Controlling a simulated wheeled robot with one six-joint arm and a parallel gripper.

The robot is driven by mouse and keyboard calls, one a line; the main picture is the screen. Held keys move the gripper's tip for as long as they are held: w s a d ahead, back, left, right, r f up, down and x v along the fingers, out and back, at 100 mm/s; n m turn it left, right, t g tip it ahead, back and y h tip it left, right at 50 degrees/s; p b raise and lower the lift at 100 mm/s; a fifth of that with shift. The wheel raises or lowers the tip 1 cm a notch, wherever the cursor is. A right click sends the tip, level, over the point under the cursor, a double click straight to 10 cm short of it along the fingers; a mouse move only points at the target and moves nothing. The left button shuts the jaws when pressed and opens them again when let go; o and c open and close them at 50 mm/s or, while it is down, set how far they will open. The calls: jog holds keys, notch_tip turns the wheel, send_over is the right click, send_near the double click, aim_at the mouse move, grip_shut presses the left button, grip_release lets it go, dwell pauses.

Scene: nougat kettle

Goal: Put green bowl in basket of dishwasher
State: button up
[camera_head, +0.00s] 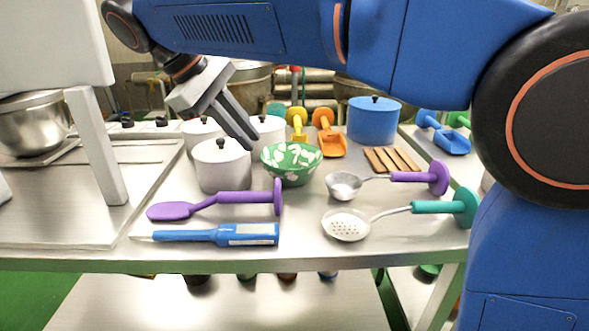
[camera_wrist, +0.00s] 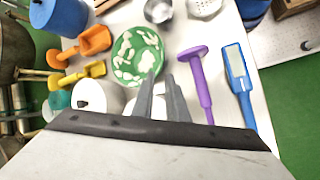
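The green bowl (camera_head: 291,163) with white patches stands upright on the metal table, right of the white lidded pots. In the wrist view the bowl (camera_wrist: 138,53) lies just beyond my fingertips. My gripper (camera_head: 248,140) hangs above the pots, to the upper left of the bowl and apart from it. In the wrist view my gripper (camera_wrist: 160,80) shows two grey fingers with a gap and nothing between them. A pale boxy machine with a post (camera_head: 95,145) stands at the left, perhaps the dishwasher. I cannot make out a basket.
White pots (camera_head: 222,165) crowd below my gripper. A blue pot (camera_head: 373,120), yellow and orange scoops (camera_head: 331,140) stand behind the bowl. A ladle (camera_head: 343,185), skimmer (camera_head: 346,224), purple spatula (camera_head: 190,209) and blue thermometer-like tool (camera_head: 215,235) lie in front.

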aim_at(291, 187)
jog(key=x, duration=1.3)
jog(key=shift+f, duration=0.2)
grip_shut()
jog(key=shift+r, duration=0.1)
